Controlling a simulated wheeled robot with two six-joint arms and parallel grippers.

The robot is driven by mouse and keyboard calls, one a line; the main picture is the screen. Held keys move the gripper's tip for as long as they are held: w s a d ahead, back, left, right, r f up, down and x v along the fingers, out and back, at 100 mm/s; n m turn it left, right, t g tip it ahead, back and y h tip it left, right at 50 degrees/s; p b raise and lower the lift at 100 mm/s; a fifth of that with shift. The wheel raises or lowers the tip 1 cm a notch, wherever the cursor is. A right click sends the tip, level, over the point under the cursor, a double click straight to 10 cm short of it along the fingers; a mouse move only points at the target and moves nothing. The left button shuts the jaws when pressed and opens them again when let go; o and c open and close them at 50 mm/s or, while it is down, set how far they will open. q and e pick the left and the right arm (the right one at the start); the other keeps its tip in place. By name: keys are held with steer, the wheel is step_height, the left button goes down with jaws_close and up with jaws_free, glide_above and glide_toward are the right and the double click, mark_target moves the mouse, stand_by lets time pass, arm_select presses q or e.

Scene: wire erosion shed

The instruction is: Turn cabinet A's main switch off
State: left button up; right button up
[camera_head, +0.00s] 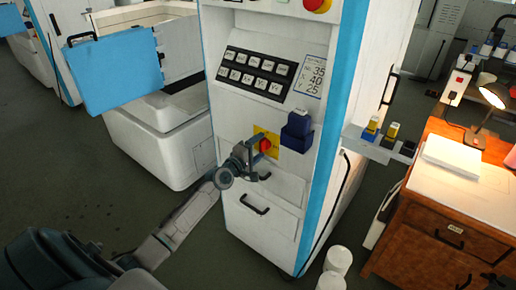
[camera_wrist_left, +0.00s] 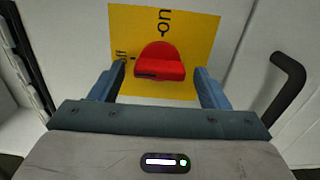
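The white cabinet (camera_head: 228,105) with blue edges stands in the middle of the head view; I cannot read a letter on it. Its red rotary switch (camera_head: 265,144) sits on a yellow plate (camera_head: 274,137) below the keypad. In the left wrist view the red knob (camera_wrist_left: 163,58) fills the centre of the yellow plate (camera_wrist_left: 200,42), with lettering above it and partly hidden lettering at its left. My left gripper (camera_head: 256,160) is open, its fingers (camera_wrist_left: 160,84) on either side of the knob. I cannot tell whether they touch it. My right gripper is not in view.
A dark blue box (camera_head: 297,131) juts out right of the switch. Drawer handles (camera_head: 254,205) stick out below. A red button (camera_head: 317,4) sits higher up. A wooden desk (camera_head: 430,240) with a lamp (camera_head: 492,95) stands at right, white cylinders (camera_head: 338,262) on the floor.

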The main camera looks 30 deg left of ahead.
arm_select(q)
steer(key=s+p, duration=0.3)
steer(key=s, duration=0.7)
steer(key=shift+s+a, duration=0.4)
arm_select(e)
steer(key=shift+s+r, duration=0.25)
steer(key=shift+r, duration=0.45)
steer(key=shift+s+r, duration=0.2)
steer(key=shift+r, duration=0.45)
